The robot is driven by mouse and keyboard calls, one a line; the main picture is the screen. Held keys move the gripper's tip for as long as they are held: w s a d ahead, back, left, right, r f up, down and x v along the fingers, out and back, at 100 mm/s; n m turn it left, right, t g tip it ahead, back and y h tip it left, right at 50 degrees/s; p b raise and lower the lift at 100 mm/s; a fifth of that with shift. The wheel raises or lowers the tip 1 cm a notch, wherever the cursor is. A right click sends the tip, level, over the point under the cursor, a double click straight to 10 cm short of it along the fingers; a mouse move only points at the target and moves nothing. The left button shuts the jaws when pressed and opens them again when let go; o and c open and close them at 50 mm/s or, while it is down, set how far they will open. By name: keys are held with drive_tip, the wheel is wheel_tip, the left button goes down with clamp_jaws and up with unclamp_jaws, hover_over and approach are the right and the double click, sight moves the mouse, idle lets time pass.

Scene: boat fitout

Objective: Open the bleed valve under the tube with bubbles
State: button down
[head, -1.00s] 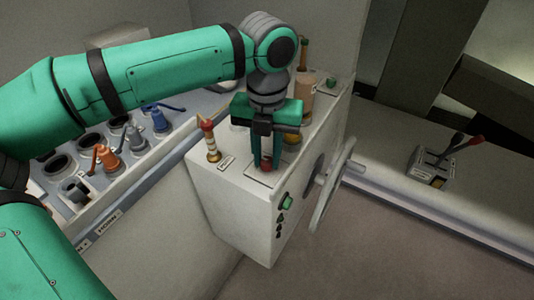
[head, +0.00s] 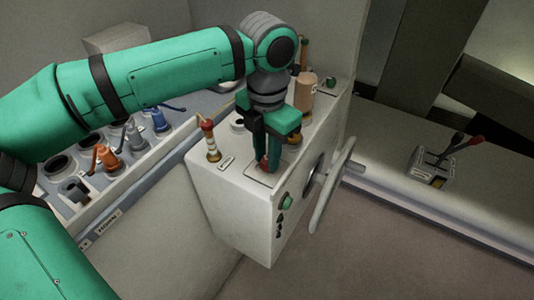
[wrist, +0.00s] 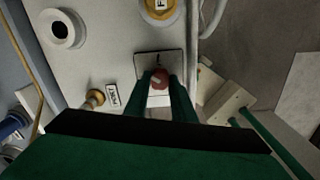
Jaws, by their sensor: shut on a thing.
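A red knob (head: 261,166) sits on a thin outlined plate on top of the white console. My gripper (head: 266,158) points down over it, with its fingers closed on the knob. The wrist view shows the red knob (wrist: 160,78) between the two green fingertips (wrist: 160,86), above a pale plate. I cannot make out a tube with bubbles or a bleed valve in either view. Part of the console top behind the gripper is hidden by my arm.
A red-topped upright lever (head: 210,140) stands left of the gripper. A handwheel (head: 330,185) and green button (head: 287,200) are on the console's side. Orange (head: 105,157) and blue (head: 158,118) handled fittings stand at left. A throttle box (head: 435,165) is at right.

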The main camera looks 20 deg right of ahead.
drive_tip(key=m, duration=0.5)
drive_tip(key=shift+d+m, duration=0.1)
drive_tip(key=shift+m, duration=0.2)
drive_tip(key=m, duration=0.4)
drive_tip(key=shift+m, duration=0.4)
drive_tip(key=c, duration=1.5)
unclamp_jaws()
wheel_tip(320, 180, up, 11)
drive_tip(key=shift+f, duration=0.1)
